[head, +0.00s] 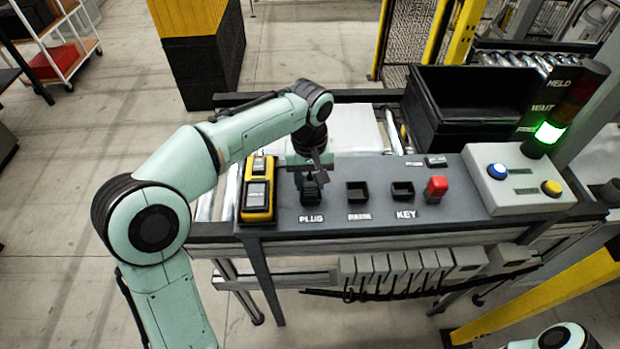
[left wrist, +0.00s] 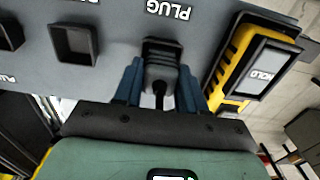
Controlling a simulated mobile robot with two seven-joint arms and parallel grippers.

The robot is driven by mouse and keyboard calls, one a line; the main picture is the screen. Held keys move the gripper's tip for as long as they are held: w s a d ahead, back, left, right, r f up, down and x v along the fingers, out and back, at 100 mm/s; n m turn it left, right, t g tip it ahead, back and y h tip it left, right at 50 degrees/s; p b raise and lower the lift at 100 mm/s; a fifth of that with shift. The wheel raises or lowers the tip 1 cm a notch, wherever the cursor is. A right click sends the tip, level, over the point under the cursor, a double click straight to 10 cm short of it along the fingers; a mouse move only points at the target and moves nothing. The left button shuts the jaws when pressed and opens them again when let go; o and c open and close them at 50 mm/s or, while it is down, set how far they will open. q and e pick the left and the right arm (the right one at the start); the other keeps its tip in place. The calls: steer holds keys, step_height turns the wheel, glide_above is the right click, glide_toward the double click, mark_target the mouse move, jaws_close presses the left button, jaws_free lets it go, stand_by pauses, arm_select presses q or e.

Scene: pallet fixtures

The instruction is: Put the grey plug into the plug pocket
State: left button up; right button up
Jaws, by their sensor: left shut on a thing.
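My left gripper (head: 312,178) points down over the pocket marked PLUG on the grey fixture panel. In the left wrist view, its two blue fingers (left wrist: 160,85) are shut on the dark grey plug (left wrist: 160,70), which has a ribbed body and a black cable end. The plug pocket (left wrist: 163,42) lies right at the plug's far end, its rim partly hidden by the plug. The plug looks lined up with the pocket, but I cannot tell how deep it sits. My right gripper is out of view.
Right of the plug pocket are two empty square pockets, one marked KEY (head: 403,191), and a red part (head: 436,187). A yellow-black handheld device (head: 258,190) stands close at left. A button box (head: 517,180), a lit green stack light (head: 549,132) and a black bin (head: 470,110) are farther right.

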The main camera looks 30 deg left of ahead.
mark_target(310, 178)
arm_select(q)
steer(key=o, duration=1.1)
steer(key=shift+w, duration=0.15)
steer(key=shift+r, duration=0.1)
step_height(310, 178, up, 12)
steer(key=p, duration=0.2)
steer(key=shift+p, duration=0.4)
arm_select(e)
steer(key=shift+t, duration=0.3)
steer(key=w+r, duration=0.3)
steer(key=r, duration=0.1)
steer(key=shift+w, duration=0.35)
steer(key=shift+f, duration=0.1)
